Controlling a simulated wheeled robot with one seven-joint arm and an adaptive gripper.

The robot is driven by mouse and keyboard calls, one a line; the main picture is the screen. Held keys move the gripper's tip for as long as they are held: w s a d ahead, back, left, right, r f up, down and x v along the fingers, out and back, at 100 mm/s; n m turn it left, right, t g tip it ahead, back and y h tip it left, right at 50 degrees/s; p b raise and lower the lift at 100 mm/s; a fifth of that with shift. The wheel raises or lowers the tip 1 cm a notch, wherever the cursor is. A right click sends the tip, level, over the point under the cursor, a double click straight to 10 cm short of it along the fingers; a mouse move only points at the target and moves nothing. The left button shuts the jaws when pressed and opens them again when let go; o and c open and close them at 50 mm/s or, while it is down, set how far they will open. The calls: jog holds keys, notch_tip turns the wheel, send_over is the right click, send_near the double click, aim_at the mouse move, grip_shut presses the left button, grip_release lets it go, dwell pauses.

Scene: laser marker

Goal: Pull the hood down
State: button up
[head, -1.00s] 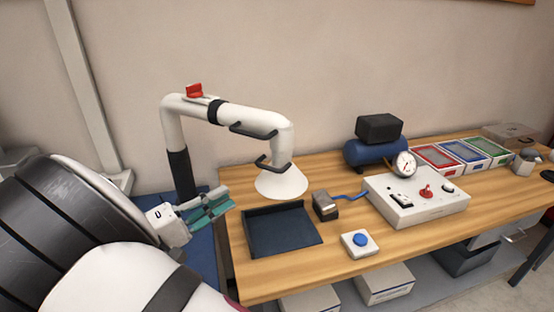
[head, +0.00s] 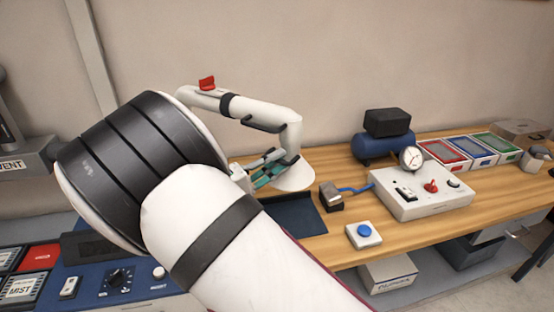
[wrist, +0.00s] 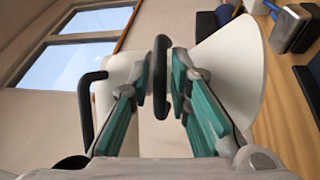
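The white cone-shaped hood (head: 296,179) hangs at the end of a white jointed pipe (head: 262,111), above a dark tray (head: 300,213). My gripper (head: 284,160) is at the hood's near left side and hides part of it in the head view. In the wrist view, the hood (wrist: 228,72) is right of the teal fingers. A black handle (wrist: 161,77) stands between the fingertips (wrist: 162,85). The fingers are apart on either side of the handle, with narrow gaps, and do not appear shut on it. A second black handle (wrist: 86,108) is to the left.
A small dark box with a blue cable (head: 331,196), a blue button box (head: 363,235) and a white control box with a gauge (head: 425,190) stand right of the tray. A red lever (head: 207,83) is on top of the pipe. My arm covers the lower middle.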

aim_at(283, 176)
jog(key=shift+w+d, duration=0.2)
jog(key=shift+d, duration=0.05)
grip_shut()
jog(key=shift+f+b, duration=1.05)
jog(key=shift+f, duration=1.85)
grip_release()
jog(key=shift+r, duration=0.1)
jog(key=shift+a, duration=0.1)
